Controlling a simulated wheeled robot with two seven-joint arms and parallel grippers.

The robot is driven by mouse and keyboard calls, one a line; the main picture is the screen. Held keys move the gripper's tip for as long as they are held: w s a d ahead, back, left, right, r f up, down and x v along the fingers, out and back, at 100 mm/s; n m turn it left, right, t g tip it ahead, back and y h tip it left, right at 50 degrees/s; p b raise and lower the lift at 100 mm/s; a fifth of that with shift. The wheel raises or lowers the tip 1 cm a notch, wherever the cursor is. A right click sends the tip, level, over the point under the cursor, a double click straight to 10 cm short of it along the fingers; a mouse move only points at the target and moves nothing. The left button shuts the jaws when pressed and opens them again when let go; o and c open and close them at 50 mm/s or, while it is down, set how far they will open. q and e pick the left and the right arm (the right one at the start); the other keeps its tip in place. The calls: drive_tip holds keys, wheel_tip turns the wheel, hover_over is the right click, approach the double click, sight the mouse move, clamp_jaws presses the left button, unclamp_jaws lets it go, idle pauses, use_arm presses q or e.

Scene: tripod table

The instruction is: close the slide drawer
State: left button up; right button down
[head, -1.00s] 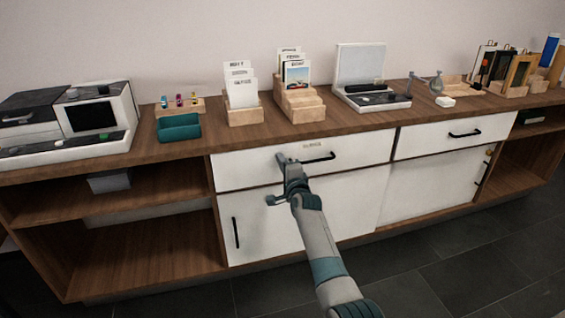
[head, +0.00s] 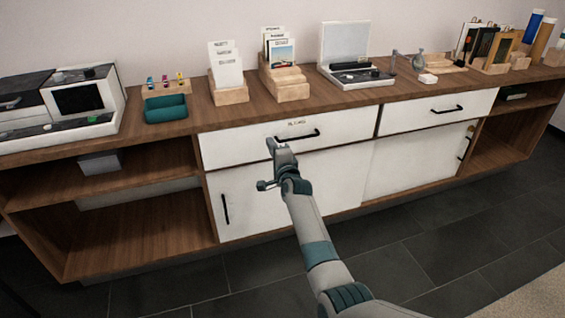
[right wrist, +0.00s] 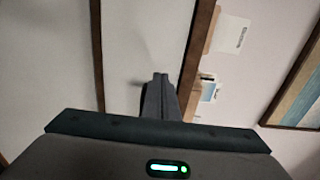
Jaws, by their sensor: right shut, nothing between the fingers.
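The slide drawer (head: 235,150) is the left white drawer under the countertop, with a small label and a black bar handle (head: 297,136). Its front looks about flush with the cabinet; any small gap is too fine to tell. My right gripper (head: 270,146) is shut and empty in front of the drawer's lower middle, left of and below the handle. In the right wrist view its closed fingers (right wrist: 159,82) point at the white drawer front (right wrist: 145,35); I cannot tell whether they touch it. My left gripper is out of view.
A second white drawer (head: 415,115) is at the right, with sliding doors (head: 290,195) below. The wooden countertop (head: 300,108) holds card stands (head: 229,92), a light box (head: 345,50) and a teal tray (head: 166,108). The dark floor (head: 440,250) in front is clear.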

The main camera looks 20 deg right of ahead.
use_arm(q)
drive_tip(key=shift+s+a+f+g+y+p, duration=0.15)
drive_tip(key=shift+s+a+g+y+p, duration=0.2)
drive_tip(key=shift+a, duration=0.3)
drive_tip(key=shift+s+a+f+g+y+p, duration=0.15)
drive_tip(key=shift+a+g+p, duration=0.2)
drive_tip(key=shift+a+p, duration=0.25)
use_arm(e)
drive_tip(key=s, duration=0.9)
drive_tip(key=shift+s+d+f, duration=0.15)
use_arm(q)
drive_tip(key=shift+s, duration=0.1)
